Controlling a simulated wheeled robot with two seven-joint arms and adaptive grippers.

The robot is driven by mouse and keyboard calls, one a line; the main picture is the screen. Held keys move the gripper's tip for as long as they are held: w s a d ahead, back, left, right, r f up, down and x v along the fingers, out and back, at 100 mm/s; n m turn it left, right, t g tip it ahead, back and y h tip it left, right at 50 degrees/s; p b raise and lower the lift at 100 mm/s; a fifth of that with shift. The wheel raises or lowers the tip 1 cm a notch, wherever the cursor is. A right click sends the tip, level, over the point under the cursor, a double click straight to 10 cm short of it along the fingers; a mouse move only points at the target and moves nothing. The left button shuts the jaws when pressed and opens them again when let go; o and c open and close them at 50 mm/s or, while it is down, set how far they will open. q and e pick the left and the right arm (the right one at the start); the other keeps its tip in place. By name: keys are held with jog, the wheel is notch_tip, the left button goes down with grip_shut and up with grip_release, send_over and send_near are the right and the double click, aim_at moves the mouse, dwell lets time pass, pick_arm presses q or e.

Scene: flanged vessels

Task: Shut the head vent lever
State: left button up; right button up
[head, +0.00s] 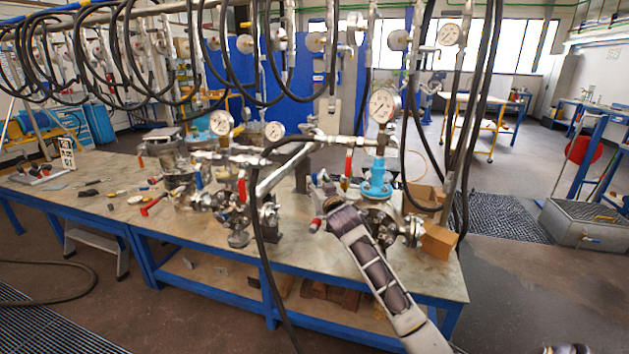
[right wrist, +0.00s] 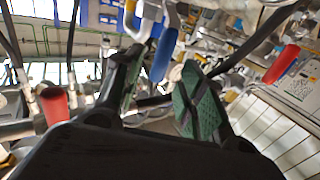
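Several levers show, and I cannot tell which is the head vent lever. In the head view, a red lever (head: 348,163) stands upright beside the turquoise-topped vessel (head: 377,190). My right gripper (head: 323,190) reaches in just left of that vessel; its fingers are hard to make out there. In the right wrist view my right gripper (right wrist: 163,95) is open, its green-padded fingers apart. A blue lever handle (right wrist: 162,56) appears between and beyond the fingertips; I cannot tell if it touches them. Red levers show at the left (right wrist: 55,105) and right (right wrist: 283,64). My left gripper is not in view.
The long workbench (head: 100,203) holds more flanged vessels and a red-handled valve (head: 152,204). Pressure gauges (head: 383,105) and hanging black hoses crowd the space above. Cardboard boxes (head: 438,241) sit right of the vessel.

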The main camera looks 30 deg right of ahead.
aim_at(315, 181)
jog(key=shift+x, duration=2.3)
jog(key=shift+c, duration=0.4)
jog(key=c, duration=0.5)
jog(key=shift+c, duration=1)
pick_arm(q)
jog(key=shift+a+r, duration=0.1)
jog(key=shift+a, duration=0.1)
pick_arm(e)
grip_shut()
